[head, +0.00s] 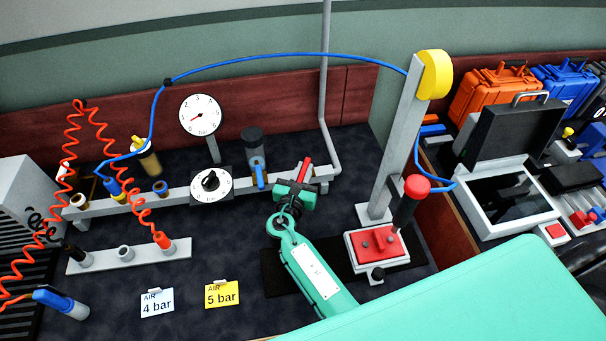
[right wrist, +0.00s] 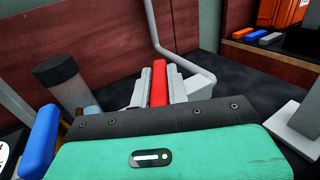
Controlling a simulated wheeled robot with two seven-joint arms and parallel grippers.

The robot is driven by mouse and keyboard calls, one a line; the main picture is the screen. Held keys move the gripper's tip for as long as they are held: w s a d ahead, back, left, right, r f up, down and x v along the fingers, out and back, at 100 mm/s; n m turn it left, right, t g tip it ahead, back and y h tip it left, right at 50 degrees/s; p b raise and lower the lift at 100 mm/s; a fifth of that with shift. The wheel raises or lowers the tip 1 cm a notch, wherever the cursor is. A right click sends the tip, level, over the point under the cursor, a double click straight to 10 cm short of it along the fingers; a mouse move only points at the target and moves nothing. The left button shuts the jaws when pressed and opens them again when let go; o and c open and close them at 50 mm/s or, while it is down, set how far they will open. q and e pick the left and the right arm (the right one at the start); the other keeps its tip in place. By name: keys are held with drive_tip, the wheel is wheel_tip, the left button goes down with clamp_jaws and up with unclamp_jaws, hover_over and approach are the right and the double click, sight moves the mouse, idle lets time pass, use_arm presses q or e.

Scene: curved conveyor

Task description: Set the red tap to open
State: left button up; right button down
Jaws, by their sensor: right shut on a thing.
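The red tap handle (head: 304,170) is at the right end of the grey pipe rail, pointing up and slightly right in the head view. In the right wrist view the red handle (right wrist: 159,84) stands between the two grey fingers of my right gripper (right wrist: 158,86). My right gripper (head: 300,186) is shut on this handle in the head view. The tap's body and the lower part of the handle are hidden behind the gripper. My left gripper does not show in either view.
A blue tap handle (head: 260,174) is just left of my right gripper, below a dark-capped filter (head: 252,144). A gauge (head: 201,114) and a dial (head: 211,183) are further left. A grey pipe (head: 324,90) rises behind. A press with a red-knobbed lever (head: 416,186) stands to the right.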

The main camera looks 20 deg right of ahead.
drive_tip(key=shift+a+m+g+h, duration=0.1)
drive_tip(key=shift+m+g+h, duration=0.2)
drive_tip(key=shift+m+h, duration=0.1)
drive_tip(key=c, duration=1.4)
unclamp_jaws()
drive_tip(key=shift+o, duration=0.2)
